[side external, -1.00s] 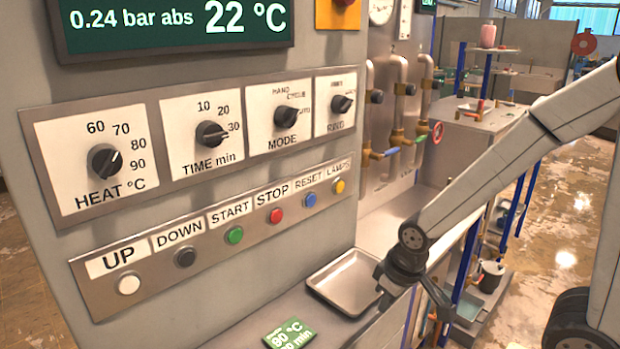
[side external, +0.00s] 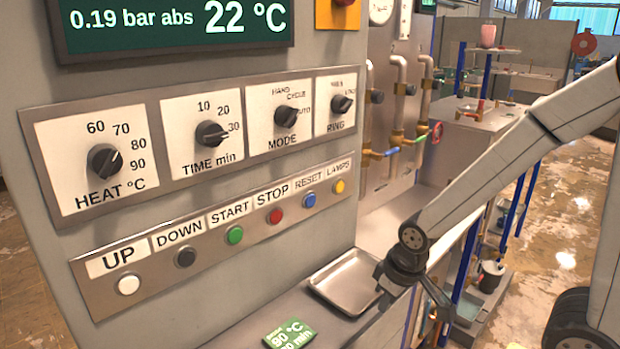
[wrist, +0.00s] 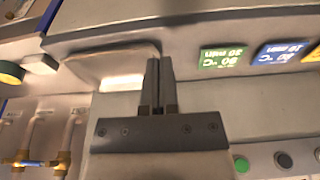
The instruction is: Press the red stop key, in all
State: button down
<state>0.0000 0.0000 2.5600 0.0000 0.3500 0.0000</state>
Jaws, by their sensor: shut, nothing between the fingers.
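The red STOP key (side external: 275,216) is a small round button in the lower row of the grey panel in the side external view. It sits between the green START key (side external: 235,235) and the blue RESET key (side external: 309,200). My gripper (side external: 384,284) is to the right of the panel and lower than the key, by the metal tray, clearly apart from the key. In the wrist view my gripper (wrist: 160,70) has its two fingers together with nothing between them. The red key does not show in the wrist view; the green key (wrist: 241,163) does.
The display (side external: 175,25) reads 0.19 bar abs and 22 °C. Knobs such as HEAT (side external: 104,161) stand out above the keys. A shallow metal tray (side external: 348,281) and a green card (side external: 289,334) lie on the ledge below. Pipes (side external: 398,95) rise behind.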

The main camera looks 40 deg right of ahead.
aim_at(276, 217)
jog(key=shift+w+r, duration=0.1)
dwell(0.4)
jog(key=w+a+r+n+t+h, duration=0.1)
jog(key=w+a+r+n+t, duration=0.4)
jog(key=w+r+n, duration=0.5)
jog(key=shift+w+a+r+t+h, duration=0.2)
jog(key=shift+w+t+h, duration=0.2)
jog(key=shift+w+t, duration=0.35)
jog(key=shift+w, duration=0.1)
jog(key=shift+w, duration=0.2)
jog(key=w, duration=0.8)
jog(key=shift+w, duration=0.2)
dwell(0.4)
